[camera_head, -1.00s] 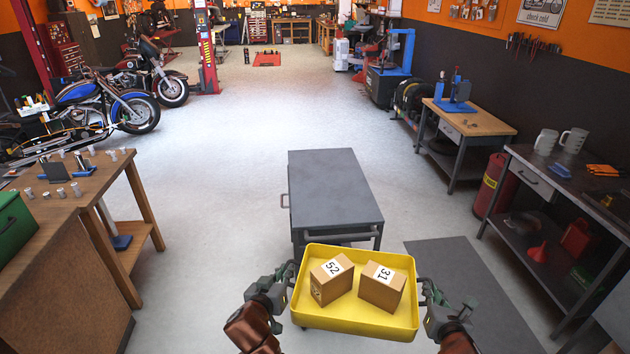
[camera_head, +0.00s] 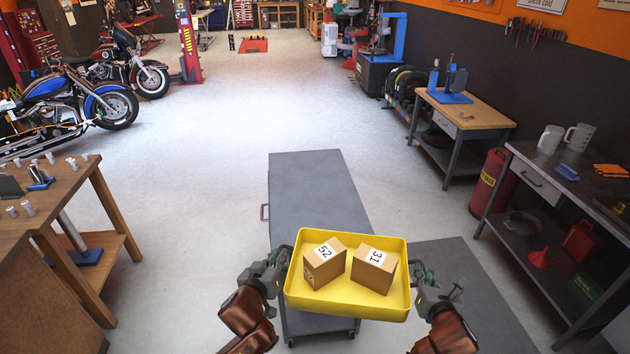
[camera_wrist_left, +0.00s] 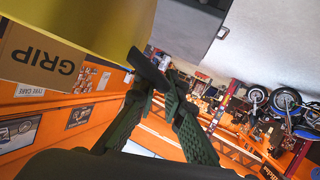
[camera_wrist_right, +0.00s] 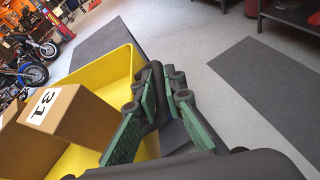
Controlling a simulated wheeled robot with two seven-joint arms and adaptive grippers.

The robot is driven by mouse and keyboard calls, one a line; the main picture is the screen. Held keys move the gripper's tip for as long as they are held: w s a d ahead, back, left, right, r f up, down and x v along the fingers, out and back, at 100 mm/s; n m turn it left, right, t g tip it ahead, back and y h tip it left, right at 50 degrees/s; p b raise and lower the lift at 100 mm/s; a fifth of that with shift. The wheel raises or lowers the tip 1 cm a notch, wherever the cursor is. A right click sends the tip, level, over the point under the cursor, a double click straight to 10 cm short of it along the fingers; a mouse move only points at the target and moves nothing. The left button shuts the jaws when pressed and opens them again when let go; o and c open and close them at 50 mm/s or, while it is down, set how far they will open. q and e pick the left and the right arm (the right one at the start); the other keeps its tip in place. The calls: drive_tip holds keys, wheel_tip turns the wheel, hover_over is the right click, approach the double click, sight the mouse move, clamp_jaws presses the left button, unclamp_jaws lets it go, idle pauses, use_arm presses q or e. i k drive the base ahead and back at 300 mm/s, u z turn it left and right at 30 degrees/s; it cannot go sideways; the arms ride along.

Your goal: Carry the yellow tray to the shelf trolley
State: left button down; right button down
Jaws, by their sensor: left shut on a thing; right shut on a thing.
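The yellow tray (camera_head: 346,303) is held level between my two grippers, with two cardboard boxes in it: one marked 52 (camera_head: 324,264) and one marked 31 (camera_head: 374,268). My left gripper (camera_head: 284,262) is shut on the tray's left side; the wrist view shows its fingers (camera_wrist_left: 165,85) by the yellow wall. My right gripper (camera_head: 418,272) is shut on the right side; its fingers (camera_wrist_right: 155,95) show at the rim in the right wrist view. The grey shelf trolley (camera_head: 315,185) stands directly ahead, and the tray covers its near end from my head view.
A wooden bench (camera_head: 85,205) stands at the left. A dark mat (camera_head: 460,290) lies on the floor to the right. Open floor (camera_head: 210,130) lies beyond.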

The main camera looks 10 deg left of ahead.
sight(314, 191)
drive_tip(key=i, duration=1.95)
drive_tip(key=u, duration=0.55)
